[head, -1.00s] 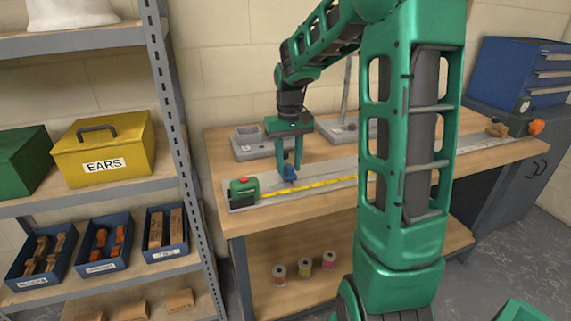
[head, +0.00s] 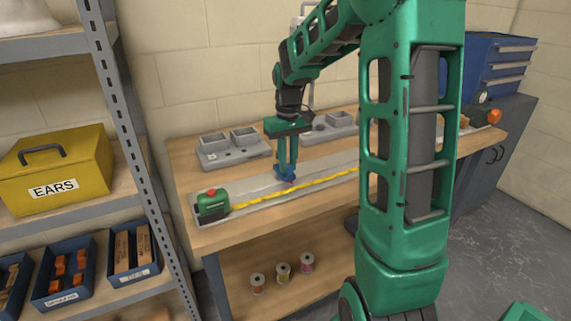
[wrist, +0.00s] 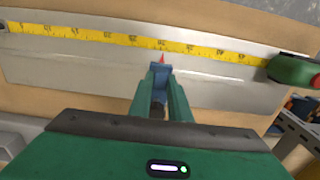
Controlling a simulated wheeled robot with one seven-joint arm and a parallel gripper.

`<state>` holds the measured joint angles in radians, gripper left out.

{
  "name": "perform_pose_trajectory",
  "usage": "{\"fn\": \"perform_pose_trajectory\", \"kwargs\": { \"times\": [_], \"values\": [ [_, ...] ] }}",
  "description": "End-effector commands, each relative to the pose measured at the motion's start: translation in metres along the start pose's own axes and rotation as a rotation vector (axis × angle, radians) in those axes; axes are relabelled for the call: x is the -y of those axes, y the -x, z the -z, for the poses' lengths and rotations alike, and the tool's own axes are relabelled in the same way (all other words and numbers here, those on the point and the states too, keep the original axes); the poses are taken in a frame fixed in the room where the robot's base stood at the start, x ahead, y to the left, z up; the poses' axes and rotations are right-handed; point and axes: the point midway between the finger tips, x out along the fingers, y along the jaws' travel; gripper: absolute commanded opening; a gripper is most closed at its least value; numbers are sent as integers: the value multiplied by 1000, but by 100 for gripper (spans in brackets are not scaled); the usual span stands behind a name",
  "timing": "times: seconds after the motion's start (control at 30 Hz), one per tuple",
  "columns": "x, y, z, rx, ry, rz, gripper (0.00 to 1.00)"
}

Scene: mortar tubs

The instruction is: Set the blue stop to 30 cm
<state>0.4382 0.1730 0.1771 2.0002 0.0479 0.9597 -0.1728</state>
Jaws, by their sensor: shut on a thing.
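The blue stop (head: 287,177) sits on the metal rail along the yellow tape (head: 300,188). My gripper (head: 286,166) points down and is shut on the stop. In the wrist view the blue stop (wrist: 160,68) is between my two fingers (wrist: 159,84), with a red pointer (wrist: 162,58) at the tape's edge. The tape (wrist: 120,38) runs from the green tape case (wrist: 294,70). The numbers near the pointer are too small and blurred to read surely. In the head view the green tape case (head: 212,203) is at the rail's left end.
Grey trays (head: 228,150) stand behind the rail. A shelf rack with a yellow box (head: 55,175) and blue bins (head: 62,272) is at left. Spools (head: 283,270) stand under the bench. A blue drawer cabinet (head: 495,65) is at the far right.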

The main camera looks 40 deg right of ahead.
Motion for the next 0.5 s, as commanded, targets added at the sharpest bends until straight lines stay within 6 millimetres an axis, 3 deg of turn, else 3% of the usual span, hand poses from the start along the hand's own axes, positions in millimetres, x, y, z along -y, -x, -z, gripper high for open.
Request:
{"fn": "perform_pose_trajectory", "kwargs": {
  "times": [0.37, 0.4, 0.47, 0.5],
  "values": [
    [1, 1, 2, -5, 9, -1, 0],
    [1, 1, 2, -5, 10, -1, 19],
    [1, 1, 2, -4, 10, -1, 34],
    [2, 1, 2, -4, 10, -1, 36]
  ]
}}
